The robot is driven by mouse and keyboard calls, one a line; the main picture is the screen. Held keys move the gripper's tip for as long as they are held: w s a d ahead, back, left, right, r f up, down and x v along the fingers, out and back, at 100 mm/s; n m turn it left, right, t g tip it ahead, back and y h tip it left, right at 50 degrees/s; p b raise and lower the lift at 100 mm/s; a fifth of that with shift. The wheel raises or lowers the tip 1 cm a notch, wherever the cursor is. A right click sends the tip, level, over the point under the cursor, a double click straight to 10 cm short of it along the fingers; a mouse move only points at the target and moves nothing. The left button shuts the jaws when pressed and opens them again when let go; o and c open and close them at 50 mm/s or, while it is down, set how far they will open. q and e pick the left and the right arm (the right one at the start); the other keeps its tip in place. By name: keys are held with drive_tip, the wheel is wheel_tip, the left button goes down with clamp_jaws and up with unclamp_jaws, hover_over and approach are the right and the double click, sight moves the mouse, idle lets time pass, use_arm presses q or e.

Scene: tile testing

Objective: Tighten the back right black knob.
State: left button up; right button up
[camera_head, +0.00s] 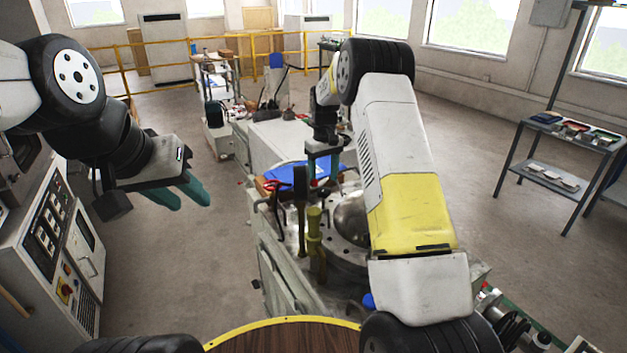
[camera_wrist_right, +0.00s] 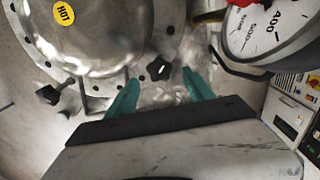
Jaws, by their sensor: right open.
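A star-shaped black knob (camera_wrist_right: 159,68) sits on the flange beside the metal dome (camera_wrist_right: 95,40) in the right wrist view. My right gripper (camera_wrist_right: 163,80) is open, with its teal fingertips on either side of this knob's near side; I cannot tell whether they touch it. A second black knob (camera_wrist_right: 48,95) lies further left on the flange. In the head view my right gripper (camera_head: 322,178) is above the far side of the dome (camera_head: 352,215), and the knobs there are hidden. My left gripper (camera_head: 192,205) is open and empty over the floor at left.
A large gauge (camera_wrist_right: 270,38) stands close to the right finger in the right wrist view. Yellow-green and dark upright parts (camera_head: 314,232) stand on the machine left of the dome. A control cabinet (camera_head: 55,245) is at left, and a shelf table (camera_head: 565,150) stands at right.

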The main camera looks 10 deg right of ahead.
sight(323, 189)
drive_tip(key=shift+f, duration=2.25)
clamp_jaws()
